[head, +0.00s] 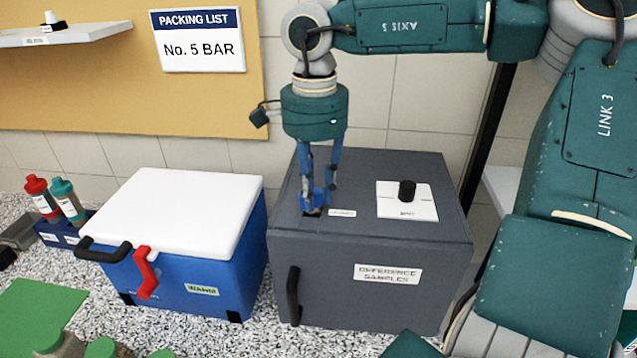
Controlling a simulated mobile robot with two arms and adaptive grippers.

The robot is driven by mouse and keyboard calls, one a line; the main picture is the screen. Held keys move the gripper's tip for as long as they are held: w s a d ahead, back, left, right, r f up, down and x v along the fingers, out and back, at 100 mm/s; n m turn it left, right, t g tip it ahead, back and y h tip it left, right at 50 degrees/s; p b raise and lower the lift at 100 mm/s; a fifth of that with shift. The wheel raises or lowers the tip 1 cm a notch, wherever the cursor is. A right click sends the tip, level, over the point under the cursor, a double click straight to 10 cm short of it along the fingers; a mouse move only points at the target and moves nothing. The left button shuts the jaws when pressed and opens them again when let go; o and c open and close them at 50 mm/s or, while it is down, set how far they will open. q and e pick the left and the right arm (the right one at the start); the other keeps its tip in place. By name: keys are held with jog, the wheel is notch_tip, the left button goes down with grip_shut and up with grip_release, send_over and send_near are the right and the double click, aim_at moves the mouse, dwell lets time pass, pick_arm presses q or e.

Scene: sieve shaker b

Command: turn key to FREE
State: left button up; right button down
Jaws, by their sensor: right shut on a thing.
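The grey box (370,275) labelled "REFERENCE SAMPLES" stands right of centre. My right gripper (318,194) points down at the left part of its lid, its fingers shut on a small blue key (313,201). A small brassy patch shows at the lid just under the key. A small white label (342,212) lies on the lid right of it; its writing is too small to read. The fingers partly hide the key, so I cannot tell which way it is turned. My left gripper is not in view.
A white plate with a black knob (407,190) sits on the lid at right. A blue cooler (195,288) with a white lid and red latch (146,272) stands left. Red- and teal-capped bottles (42,196) stand farther left. A green mat (40,310) lies front left.

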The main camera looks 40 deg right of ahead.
jog(key=shift+w+a+n, duration=0.1)
jog(key=shift+a+n, duration=0.15)
jog(key=shift+n, duration=0.95)
